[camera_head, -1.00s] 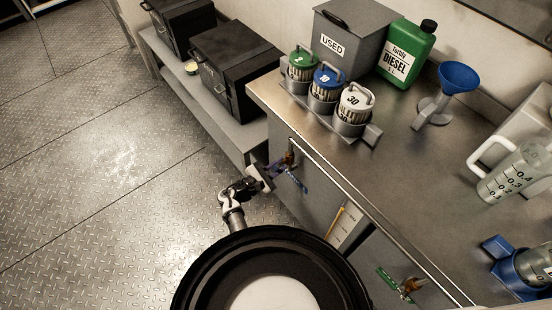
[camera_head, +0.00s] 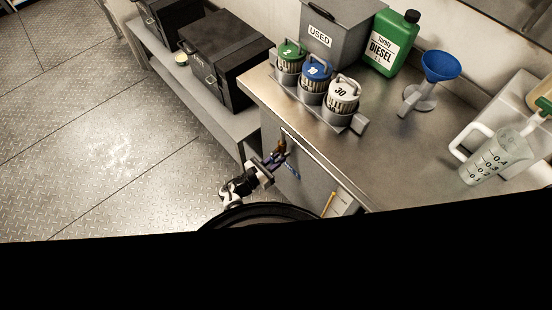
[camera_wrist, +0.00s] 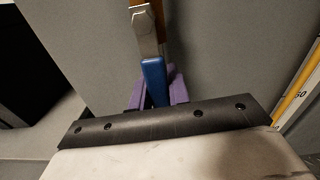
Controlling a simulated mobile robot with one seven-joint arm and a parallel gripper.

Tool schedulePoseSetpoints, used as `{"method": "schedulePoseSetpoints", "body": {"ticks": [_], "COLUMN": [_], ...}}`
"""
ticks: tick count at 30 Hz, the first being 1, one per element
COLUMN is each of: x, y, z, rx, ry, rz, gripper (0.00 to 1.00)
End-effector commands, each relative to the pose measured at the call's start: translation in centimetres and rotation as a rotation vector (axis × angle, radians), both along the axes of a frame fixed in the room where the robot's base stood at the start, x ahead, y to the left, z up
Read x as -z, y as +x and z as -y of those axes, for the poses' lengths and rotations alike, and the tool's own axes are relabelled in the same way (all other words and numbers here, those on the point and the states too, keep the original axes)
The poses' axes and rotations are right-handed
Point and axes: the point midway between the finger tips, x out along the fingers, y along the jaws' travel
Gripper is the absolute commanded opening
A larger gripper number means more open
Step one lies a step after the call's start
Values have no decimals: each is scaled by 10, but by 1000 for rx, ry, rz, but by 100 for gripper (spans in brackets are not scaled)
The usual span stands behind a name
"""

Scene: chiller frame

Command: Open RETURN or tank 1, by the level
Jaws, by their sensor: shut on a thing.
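My gripper (camera_head: 266,168) is at the front panel of the steel cabinet, beside a brass valve (camera_head: 281,147). In the wrist view, its purple fingers (camera_wrist: 158,95) are shut on the blue grip of a lever (camera_wrist: 154,76). The lever's bare metal part runs up from the grip, in front of an orange-brown pipe or valve body. A blue marking (camera_head: 293,170) shows on the panel just right of the gripper. A level gauge with a yellow column (camera_head: 329,204) is further right; its scale also shows in the wrist view (camera_wrist: 301,88). No tank name is readable.
The steel worktop (camera_head: 385,150) carries a rack of lidded canisters (camera_head: 316,78), a USED bin (camera_head: 335,38), a green diesel can (camera_head: 392,45), a blue funnel (camera_head: 441,67) and a measuring jug (camera_head: 490,160). Black cases (camera_head: 222,60) stand on a low shelf. A black shape hides the bottom.

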Motion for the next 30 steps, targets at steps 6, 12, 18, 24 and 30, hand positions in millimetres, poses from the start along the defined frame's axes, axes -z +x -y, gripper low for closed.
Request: {"method": "schedulePoseSetpoints", "body": {"ticks": [6, 12, 18, 24, 30], "x": [4, 4, 3, 3, 4], "y": [-7, -7, -5, -7, -27], "z": [4, 4, 3, -3, -31], "rx": [13, 14, 10, 6, 3], "ry": [-8, -6, -4, -3, -3], "rz": [-12, -12, -7, -5, -5], "gripper": [0, 35, 39, 39, 39]}}
